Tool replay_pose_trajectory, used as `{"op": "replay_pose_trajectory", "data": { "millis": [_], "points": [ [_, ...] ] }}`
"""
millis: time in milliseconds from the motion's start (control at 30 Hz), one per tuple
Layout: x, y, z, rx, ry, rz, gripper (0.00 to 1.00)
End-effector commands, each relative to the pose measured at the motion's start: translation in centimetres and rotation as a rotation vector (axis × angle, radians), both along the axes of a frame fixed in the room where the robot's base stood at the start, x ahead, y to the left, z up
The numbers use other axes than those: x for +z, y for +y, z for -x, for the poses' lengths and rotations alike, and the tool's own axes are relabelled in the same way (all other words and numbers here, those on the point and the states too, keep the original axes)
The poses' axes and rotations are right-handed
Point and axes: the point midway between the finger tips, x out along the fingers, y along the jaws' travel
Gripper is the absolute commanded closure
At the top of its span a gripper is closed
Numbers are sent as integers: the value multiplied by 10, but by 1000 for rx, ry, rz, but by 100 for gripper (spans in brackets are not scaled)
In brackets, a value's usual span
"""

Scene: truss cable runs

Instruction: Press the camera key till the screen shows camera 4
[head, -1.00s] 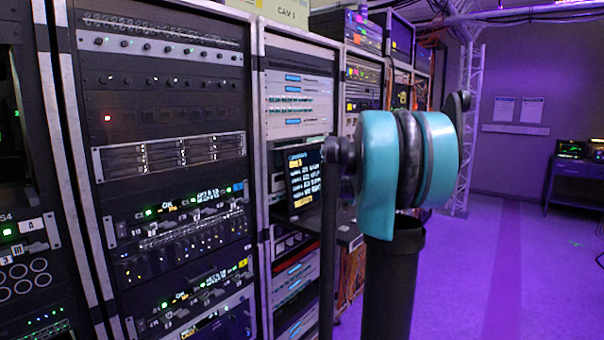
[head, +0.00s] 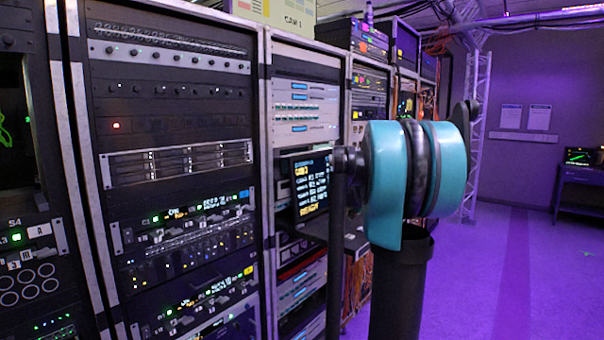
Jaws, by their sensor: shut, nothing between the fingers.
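A small dark screen (head: 312,186) with yellow and white text lines stands out from the second rack. Its heading seems to begin with CAM, but I cannot read the number surely. My arm's link hides the screen's right edge. I cannot make out the camera key. My own arm, with a large teal joint, fills the middle of the head view. My gripper does not show; it is beyond or behind the arm.
A tall black equipment rack (head: 165,95) stands at left, with a second rack (head: 303,105) beside it and more racks receding behind. A box marked CAM (head: 270,12) sits on top. A truss tower (head: 477,130) and a table (head: 580,187) stand at right. The purple floor (head: 480,280) is open.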

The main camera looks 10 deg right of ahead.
Motion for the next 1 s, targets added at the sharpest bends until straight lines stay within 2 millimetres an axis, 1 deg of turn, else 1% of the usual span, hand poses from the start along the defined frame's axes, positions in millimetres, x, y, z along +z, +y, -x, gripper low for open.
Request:
{"op": "replay_pose_trajectory", "data": {
  "millis": [867, 1000],
  "points": [
    [0, 0, 0, 0, 0, 0, 100],
    [8, 0, 0, 0, 0, 0, 100]
  ]
}}
